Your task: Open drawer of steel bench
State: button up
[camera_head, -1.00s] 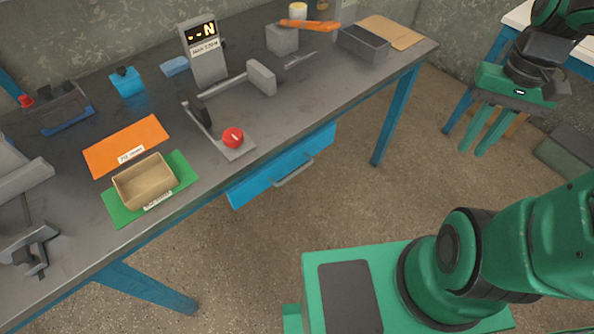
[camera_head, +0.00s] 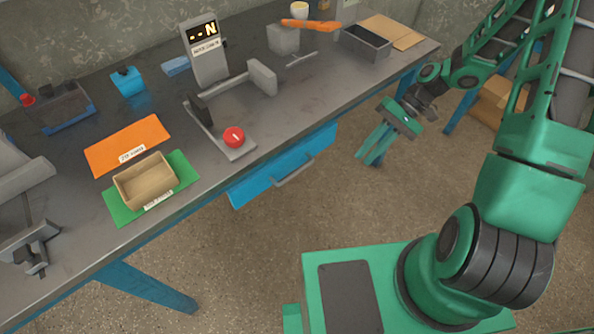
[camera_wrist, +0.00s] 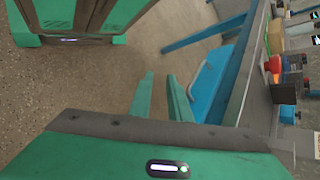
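The steel bench (camera_head: 300,95) runs diagonally across the head view on blue legs. Its blue drawer (camera_head: 265,180) hangs under the front edge and looks closed, with a grey bar handle (camera_head: 294,171) on its front. My gripper (camera_head: 370,160) is in front of the bench, to the right of the drawer and apart from the handle. Its two green fingers are parted, with nothing between them.
On the bench are a test fixture with a red knob (camera_head: 234,137), a display unit (camera_head: 204,52), a wooden tray (camera_head: 146,181) on a green mat, an orange mat (camera_head: 120,146) and a dark grey bin (camera_head: 366,43). Blue bench legs flank the drawer. The floor before it is clear.

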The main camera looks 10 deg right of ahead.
aim_at(303, 170)
jog(key=a+f+y, duration=0.2)
jog(key=a, duration=0.4)
jog(key=a+f+y, duration=0.2)
jog(key=a+f, duration=0.1)
jog(key=a, duration=0.4)
jog(key=a+f+m+y, duration=0.1)
jog(key=a+f+y, duration=0.1)
jog(key=a, duration=0.5)
jog(key=shift+w+f+y, duration=0.2)
jog(key=shift+f+y, duration=0.15)
jog(key=shift+y, duration=0.05)
grip_shut()
